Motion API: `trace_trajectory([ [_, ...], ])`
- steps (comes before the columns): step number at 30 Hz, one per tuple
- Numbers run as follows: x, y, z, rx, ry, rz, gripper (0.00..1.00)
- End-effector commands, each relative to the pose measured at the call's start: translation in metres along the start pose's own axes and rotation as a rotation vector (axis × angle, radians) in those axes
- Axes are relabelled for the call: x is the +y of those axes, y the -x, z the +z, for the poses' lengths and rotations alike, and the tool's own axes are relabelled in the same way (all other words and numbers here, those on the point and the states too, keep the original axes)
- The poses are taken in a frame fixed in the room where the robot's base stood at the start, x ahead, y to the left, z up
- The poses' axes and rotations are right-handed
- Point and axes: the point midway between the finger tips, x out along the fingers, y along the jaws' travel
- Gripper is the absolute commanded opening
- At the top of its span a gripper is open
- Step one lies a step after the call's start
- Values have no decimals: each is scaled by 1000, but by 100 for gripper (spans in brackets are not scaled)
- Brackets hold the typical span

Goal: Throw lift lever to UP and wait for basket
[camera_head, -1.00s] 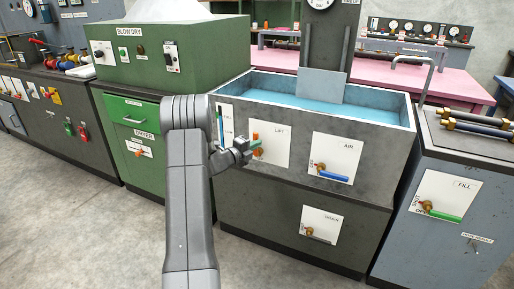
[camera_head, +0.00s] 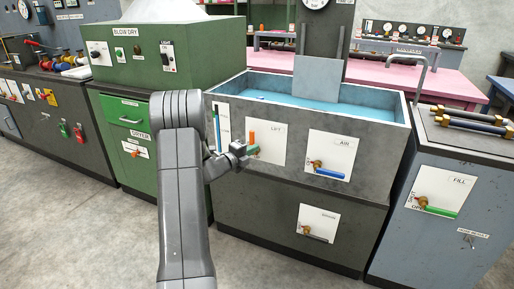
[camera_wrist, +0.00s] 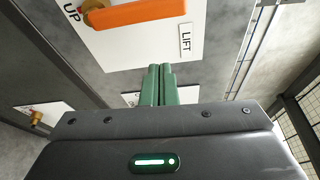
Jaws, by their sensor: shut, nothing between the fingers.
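The lift lever is an orange handle (camera_head: 252,137) on the white LIFT panel (camera_head: 270,148) at the front of the tank. It points upward in the head view. In the wrist view the orange handle (camera_wrist: 140,12) crosses the top edge, with its brass pivot beside the UP label. My gripper (camera_head: 253,150) is at the panel, just below the handle. Its green fingers (camera_wrist: 160,85) are shut with nothing between them and look apart from the handle in the wrist view. A grey plate (camera_head: 316,78) stands in the blue tank (camera_head: 375,112); no basket is clearly visible.
The AIR panel (camera_head: 331,154) with a blue lever is to the right, and the DRAIN panel (camera_head: 318,223) is below. A green dryer cabinet (camera_head: 165,60) stands left. The FILL cabinet (camera_head: 440,240) is right. The grey floor in front is open.

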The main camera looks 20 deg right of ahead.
Motion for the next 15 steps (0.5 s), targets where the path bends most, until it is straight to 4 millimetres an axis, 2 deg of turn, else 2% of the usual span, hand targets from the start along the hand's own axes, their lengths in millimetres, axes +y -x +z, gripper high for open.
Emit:
trace_trajectory([
  [1, -1, 12, 0, -1, 1, 0, 0],
  [6, 0, 39, 0, 0, 0, 0, 0],
  [10, 1, 50, 0, 1, -1, -1, 0],
  [15, 1, 54, -1, 2, -1, -1, 0],
])
